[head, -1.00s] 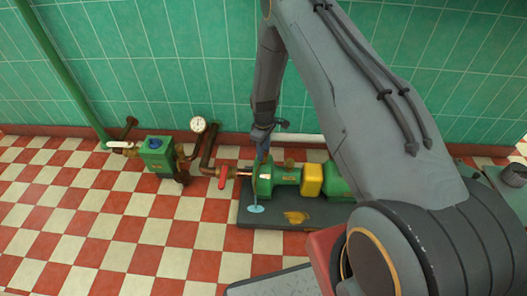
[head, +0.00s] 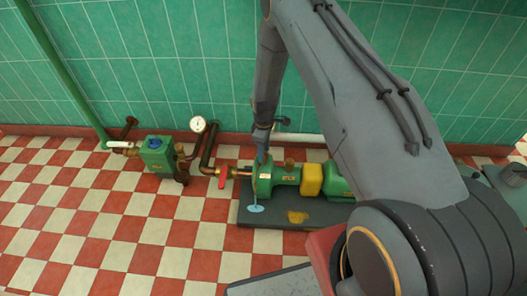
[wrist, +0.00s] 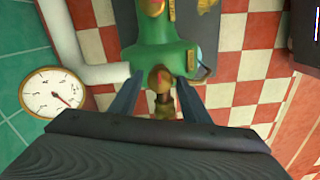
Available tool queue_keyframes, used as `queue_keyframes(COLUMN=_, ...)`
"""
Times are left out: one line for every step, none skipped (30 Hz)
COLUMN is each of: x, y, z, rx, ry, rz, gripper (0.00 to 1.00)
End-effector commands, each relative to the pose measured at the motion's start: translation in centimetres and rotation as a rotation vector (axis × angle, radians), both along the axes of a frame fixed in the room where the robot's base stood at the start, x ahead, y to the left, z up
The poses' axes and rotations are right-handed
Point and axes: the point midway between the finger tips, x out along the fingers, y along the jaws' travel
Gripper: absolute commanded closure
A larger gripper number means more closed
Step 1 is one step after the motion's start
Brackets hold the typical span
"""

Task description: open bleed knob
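The green pump (head: 264,182) stands on a dark base plate, and its upper part also shows in the wrist view (wrist: 160,50). A small round brass and red knob (wrist: 160,77), likely the bleed knob, sits on the pump casing. My gripper (head: 262,155) points down at the pump's near-left top and hides the knob in the head view. In the wrist view my gripper (wrist: 159,92) has its two fingers apart, one on each side of the knob, with gaps showing. I cannot tell how deep the fingertips reach.
A red lever valve (head: 222,178), pipes and a white gauge (head: 198,124) stand left. A white pipe (head: 297,138) runs behind. A yellow coupling guard (head: 312,180) is right.

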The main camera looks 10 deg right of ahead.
Motion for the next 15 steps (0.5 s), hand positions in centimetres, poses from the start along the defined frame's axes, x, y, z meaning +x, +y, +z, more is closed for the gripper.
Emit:
queue_keyframes(x=0.0, y=0.0, z=0.0, rx=0.0, ry=0.0, rz=0.0, gripper=0.5)
queue_keyframes(x=0.0, y=0.0, z=0.0, rx=0.0, ry=0.0, rz=-0.001, gripper=0.5)
queue_keyframes(x=0.0, y=0.0, z=0.0, rx=0.0, ry=0.0, rz=-0.001, gripper=0.5)
queue_keyframes(x=0.0, y=0.0, z=0.0, rx=0.001, ry=-0.001, rz=-0.001, gripper=0.5)
queue_keyframes(x=0.0, y=0.0, z=0.0, rx=0.001, ry=-0.001, rz=-0.001, gripper=0.5)
queue_keyframes(x=0.0, y=0.0, z=0.0, rx=0.0, ry=-0.001, rz=-0.001, gripper=0.5)
queue_keyframes(x=0.0, y=0.0, z=0.0, rx=0.0, ry=-0.001, rz=-0.001, gripper=0.5)
queue_keyframes(x=0.0, y=0.0, z=0.0, rx=0.0, ry=-0.001, rz=-0.001, gripper=0.5)
queue_keyframes(x=0.0, y=0.0, z=0.0, rx=0.0, ry=-0.001, rz=-0.001, gripper=0.5)
queue_keyframes(x=0.1, y=0.0, z=0.1, rx=0.0, ry=-0.001, rz=-0.001, gripper=0.5)
queue_keyframes(x=0.1, y=0.1, z=0.3, rx=0.0, ry=-0.001, rz=-0.001, gripper=0.5)
queue_keyframes(x=0.1, y=0.1, z=0.6, rx=0.001, ry=-0.003, rz=-0.001, gripper=0.5)
queue_keyframes(x=0.1, y=0.0, z=0.9, rx=0.001, ry=-0.003, rz=-0.001, gripper=0.5)
queue_keyframes(x=0.1, y=0.0, z=1.3, rx=0.0, ry=-0.004, rz=-0.001, gripper=0.5)
queue_keyframes(x=0.1, y=0.0, z=1.9, rx=0.0, ry=-0.004, rz=-0.001, gripper=0.5)
